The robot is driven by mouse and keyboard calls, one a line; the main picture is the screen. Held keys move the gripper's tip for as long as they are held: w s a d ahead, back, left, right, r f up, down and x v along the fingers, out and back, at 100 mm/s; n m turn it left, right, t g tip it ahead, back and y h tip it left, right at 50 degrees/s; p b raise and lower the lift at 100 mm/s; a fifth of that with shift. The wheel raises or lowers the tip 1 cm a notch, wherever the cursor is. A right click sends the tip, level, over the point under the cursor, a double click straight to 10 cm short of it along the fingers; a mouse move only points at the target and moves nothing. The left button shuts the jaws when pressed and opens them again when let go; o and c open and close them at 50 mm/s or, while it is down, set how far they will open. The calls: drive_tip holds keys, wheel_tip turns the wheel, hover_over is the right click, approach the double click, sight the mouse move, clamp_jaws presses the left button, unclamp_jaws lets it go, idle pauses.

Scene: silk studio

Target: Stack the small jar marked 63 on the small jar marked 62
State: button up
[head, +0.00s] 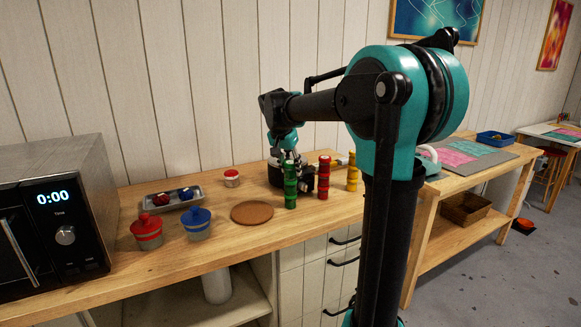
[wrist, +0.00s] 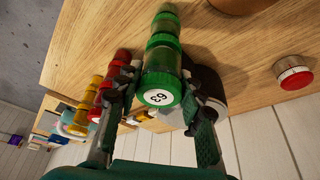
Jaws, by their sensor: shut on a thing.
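The small green jar marked 63 (wrist: 158,96) is between the two fingers of my gripper (wrist: 160,78) in the wrist view, its numbered lid facing the camera. My gripper is shut on it. More green jars (wrist: 164,35) line up directly beyond it, like a column below; I cannot tell whether jar 63 touches them. In the head view my gripper (head: 289,154) is at the top of the upright green column (head: 290,188) on the wooden counter. No mark 62 is readable; the lower green jars' marks are hidden.
A red column (head: 324,178) and a yellow column (head: 352,172) stand to the right. A dark round object (head: 275,174) is close behind. A red-lidded jar (head: 231,178), a brown disc (head: 252,212), a grey tray (head: 173,200), and red (head: 147,233) and blue (head: 198,225) pots are left.

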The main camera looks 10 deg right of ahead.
drive_tip(key=shift+f, duration=0.3)
drive_tip(key=o, duration=1.3)
drive_tip(key=shift+c, duration=0.2)
